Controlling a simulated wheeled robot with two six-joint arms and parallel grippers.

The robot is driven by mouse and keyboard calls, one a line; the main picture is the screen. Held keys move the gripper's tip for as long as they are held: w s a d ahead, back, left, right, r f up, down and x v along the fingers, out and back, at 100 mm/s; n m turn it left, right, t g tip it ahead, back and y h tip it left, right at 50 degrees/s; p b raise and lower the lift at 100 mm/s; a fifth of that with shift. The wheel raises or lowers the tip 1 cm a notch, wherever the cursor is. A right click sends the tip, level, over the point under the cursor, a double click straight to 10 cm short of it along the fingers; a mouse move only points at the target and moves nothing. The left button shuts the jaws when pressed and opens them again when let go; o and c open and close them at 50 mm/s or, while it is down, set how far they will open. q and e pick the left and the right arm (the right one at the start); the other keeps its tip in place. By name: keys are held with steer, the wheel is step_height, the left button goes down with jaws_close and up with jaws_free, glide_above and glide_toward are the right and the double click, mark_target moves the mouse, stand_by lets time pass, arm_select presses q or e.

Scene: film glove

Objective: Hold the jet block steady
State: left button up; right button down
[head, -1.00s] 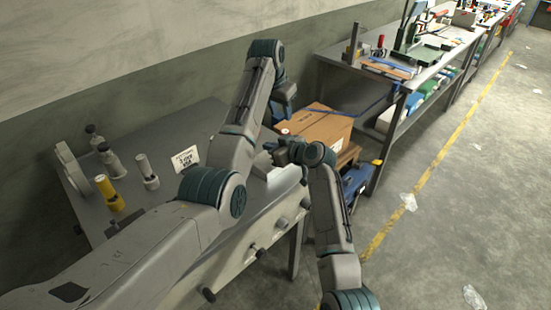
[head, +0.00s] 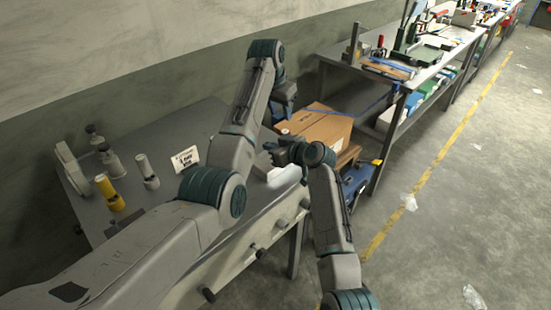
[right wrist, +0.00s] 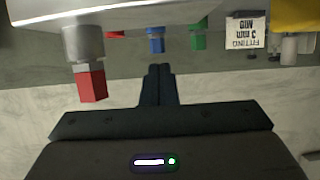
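A pale grey metal block (right wrist: 90,12), which may be the jet block, fills the upper left of the right wrist view. A red hexagonal fitting (right wrist: 92,84) sticks out of its stub. My right gripper (right wrist: 159,70) has its dark fingers together, with nothing visible between them, apart from the red fitting. In the head view the right gripper (head: 274,151) is beside a pale block (head: 284,175) at the bench's right end; their contact is unclear. My left gripper (head: 285,105) hangs above and behind; its fingers are too dark and small to read.
The grey bench (head: 150,205) carries a yellow cylinder (head: 109,192), a grey cylinder (head: 147,172), bottles (head: 106,160) and a lettered card (head: 186,158). Blue (right wrist: 156,40) and green (right wrist: 199,36) fittings show in the right wrist view. A cardboard box (head: 318,127) stands beyond the grippers.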

mark_target(260, 154)
steer(key=shift+f, duration=0.25)
steer(key=shift+f, duration=0.7)
steer(key=shift+f, duration=0.15)
stand_by(0.3)
steer(key=shift+f, duration=0.75)
steer(key=shift+f, duration=0.15)
